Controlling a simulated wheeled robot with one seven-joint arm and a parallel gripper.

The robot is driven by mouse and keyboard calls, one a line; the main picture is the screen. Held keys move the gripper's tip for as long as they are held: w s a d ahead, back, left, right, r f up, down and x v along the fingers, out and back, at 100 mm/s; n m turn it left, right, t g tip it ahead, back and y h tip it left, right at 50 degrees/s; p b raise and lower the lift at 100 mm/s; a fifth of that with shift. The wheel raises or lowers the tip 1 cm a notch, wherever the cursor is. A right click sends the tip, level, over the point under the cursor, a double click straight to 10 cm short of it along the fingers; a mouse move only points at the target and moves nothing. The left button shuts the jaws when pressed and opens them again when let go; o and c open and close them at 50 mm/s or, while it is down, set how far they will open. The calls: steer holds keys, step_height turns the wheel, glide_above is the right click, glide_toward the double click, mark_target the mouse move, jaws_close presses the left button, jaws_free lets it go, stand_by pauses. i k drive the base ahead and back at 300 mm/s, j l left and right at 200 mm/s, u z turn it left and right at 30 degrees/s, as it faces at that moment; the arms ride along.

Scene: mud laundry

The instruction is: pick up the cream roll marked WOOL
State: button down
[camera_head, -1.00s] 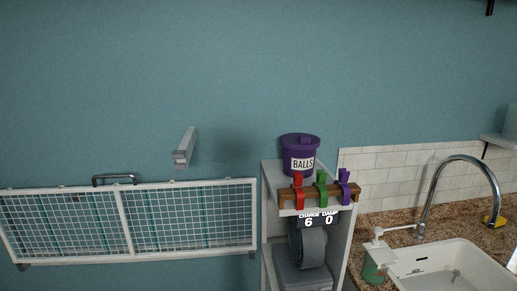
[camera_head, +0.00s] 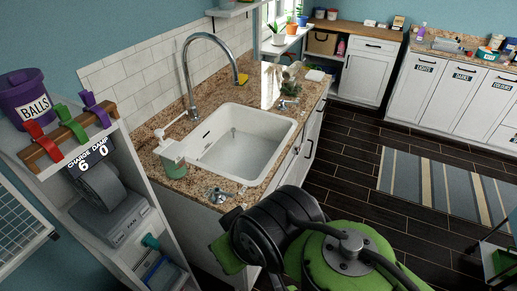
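I cannot make out a cream roll marked WOOL in this view. Green and black links of my own arm fill the bottom middle of the picture, in front of the sink counter. The fingers of my gripper cannot be made out.
A sink (camera_head: 240,142) with a tap (camera_head: 188,75) is set in a granite counter (camera_head: 168,187). A shelf unit at left holds a purple BALLS tub (camera_head: 28,100) and a grey fan (camera_head: 103,190). A striped rug (camera_head: 440,188) lies on the dark floor.

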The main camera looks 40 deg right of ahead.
mark_target(292, 70)
steer(key=z, duration=0.5)
steer(key=i+l, duration=0.2)
steer(key=l, duration=0.25)
steer(key=i+l, duration=0.2)
steer(key=l, duration=0.25)
steer(key=i+l+z, duration=0.1)
steer(key=l, duration=0.35)
steer(key=i+l, duration=0.5)
steer(key=l, duration=0.35)
steer(key=i+l+z, duration=0.1)
steer(key=i+l, duration=0.15)
steer(key=l, duration=0.15)
steer(key=i+l, duration=0.2)
steer(key=l, duration=0.25)
